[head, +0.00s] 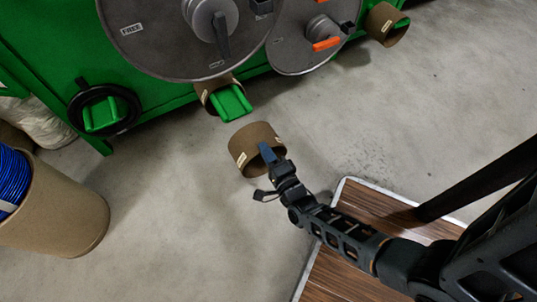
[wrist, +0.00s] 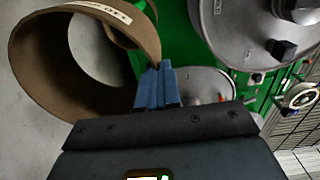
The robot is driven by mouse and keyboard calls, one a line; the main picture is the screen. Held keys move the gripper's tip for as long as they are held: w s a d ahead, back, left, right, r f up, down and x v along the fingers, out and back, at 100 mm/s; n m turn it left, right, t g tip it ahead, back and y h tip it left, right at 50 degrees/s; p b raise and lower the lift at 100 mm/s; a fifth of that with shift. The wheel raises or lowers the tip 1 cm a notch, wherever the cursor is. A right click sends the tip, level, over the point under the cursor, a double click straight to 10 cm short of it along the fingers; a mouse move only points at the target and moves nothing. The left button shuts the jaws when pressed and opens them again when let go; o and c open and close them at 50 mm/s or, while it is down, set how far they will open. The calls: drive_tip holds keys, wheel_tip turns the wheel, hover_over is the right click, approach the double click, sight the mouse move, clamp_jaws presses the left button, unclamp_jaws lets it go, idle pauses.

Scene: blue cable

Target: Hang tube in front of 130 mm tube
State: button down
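A brown cardboard tube (head: 250,141) with white labels is in my gripper (head: 267,153). In the wrist view my gripper (wrist: 158,84) has its blue fingers closed on the wall of this tube (wrist: 50,92), at its right side. The held tube is off the floor's green machine and apart from it. Another brown tube (head: 209,97) hangs around a green holder (head: 233,103) below the large grey disc. It lies just above and left of the held tube in the head view. The size printed on the labels is too small to read.
A further brown tube (head: 380,24) hangs on a green holder at the upper right. A black ring (head: 124,108) hangs on a left holder. Grey discs (head: 180,45) front the green machine (head: 45,40). A large cardboard drum (head: 75,215) with blue cable (head: 12,180) stands left.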

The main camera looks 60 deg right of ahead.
sight(257, 139)
drive_tip(key=shift+b+x, duration=0.3)
drive_tip(key=shift+x, duration=2.25)
drive_tip(key=b+x, duration=0.4)
drive_tip(key=x, duration=0.8)
drive_tip(key=shift+w+d, duration=0.2)
drive_tip(key=shift+w, duration=0.05)
drive_tip(key=shift+x, duration=1.25)
idle(1.2)
drive_tip(key=shift+f, duration=0.5)
idle(1.0)
